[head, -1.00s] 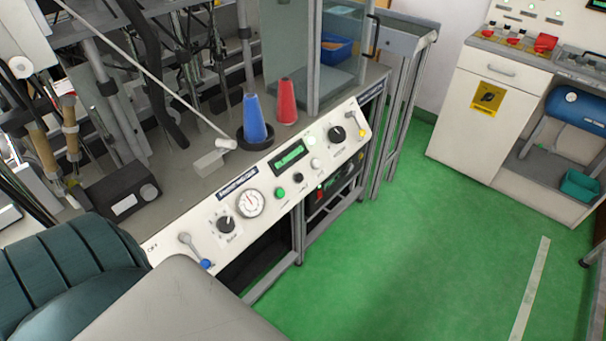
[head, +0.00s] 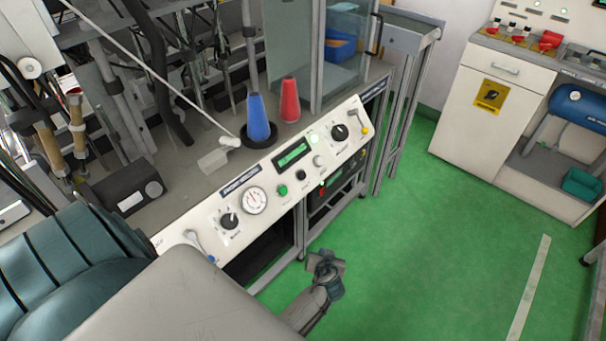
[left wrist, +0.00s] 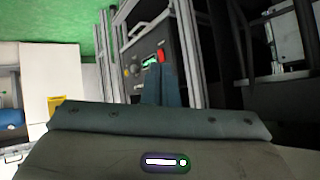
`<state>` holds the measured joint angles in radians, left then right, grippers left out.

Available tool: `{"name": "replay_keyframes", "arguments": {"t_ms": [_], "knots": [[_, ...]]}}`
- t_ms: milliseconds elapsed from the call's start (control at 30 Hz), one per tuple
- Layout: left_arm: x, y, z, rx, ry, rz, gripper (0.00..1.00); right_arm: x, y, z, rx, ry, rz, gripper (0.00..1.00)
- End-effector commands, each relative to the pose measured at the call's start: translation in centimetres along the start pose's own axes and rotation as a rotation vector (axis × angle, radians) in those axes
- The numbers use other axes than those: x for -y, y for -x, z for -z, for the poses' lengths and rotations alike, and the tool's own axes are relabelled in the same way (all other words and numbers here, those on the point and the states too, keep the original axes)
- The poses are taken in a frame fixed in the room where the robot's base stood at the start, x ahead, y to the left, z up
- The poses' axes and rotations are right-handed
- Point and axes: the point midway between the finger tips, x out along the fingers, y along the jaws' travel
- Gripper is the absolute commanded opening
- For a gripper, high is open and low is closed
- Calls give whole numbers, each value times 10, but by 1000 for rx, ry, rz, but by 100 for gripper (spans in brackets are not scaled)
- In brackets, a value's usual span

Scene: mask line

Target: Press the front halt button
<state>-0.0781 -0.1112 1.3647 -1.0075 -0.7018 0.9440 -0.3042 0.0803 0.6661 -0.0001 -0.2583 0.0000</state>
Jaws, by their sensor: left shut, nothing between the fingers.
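The front halt button looks to be the small red button (head: 322,190) on a dark unit (head: 340,195) under the machine's control panel. In the left wrist view the red button (left wrist: 161,55) shows beside a lit green display, just beyond my fingertips. My left gripper (head: 325,264) is over the green floor in front of the machine, below the panel in the head view, apart from the button. Its fingers (left wrist: 163,85) are shut together and empty. My right gripper is not in view.
The white control panel (head: 262,176) carries dials, a green button (head: 283,190), a lever and a display. A blue cone (head: 258,117) and red cone (head: 290,101) stand behind it. Grey frame posts flank the dark unit. The green floor (head: 420,230) is clear to the right.

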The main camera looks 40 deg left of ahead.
Motion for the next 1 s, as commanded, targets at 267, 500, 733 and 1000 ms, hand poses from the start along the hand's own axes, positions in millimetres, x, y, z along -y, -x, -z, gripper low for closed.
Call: {"name": "replay_keyframes", "arguments": {"t_ms": [267,500,733,1000], "knots": [[28,61,178,-339,309,180,0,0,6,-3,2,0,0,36],[56,107,250,-522,488,268,0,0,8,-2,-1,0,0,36],[63,117,263,-560,525,284,0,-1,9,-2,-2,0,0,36],[63,115,262,-558,522,284,0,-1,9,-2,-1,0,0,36]]}}
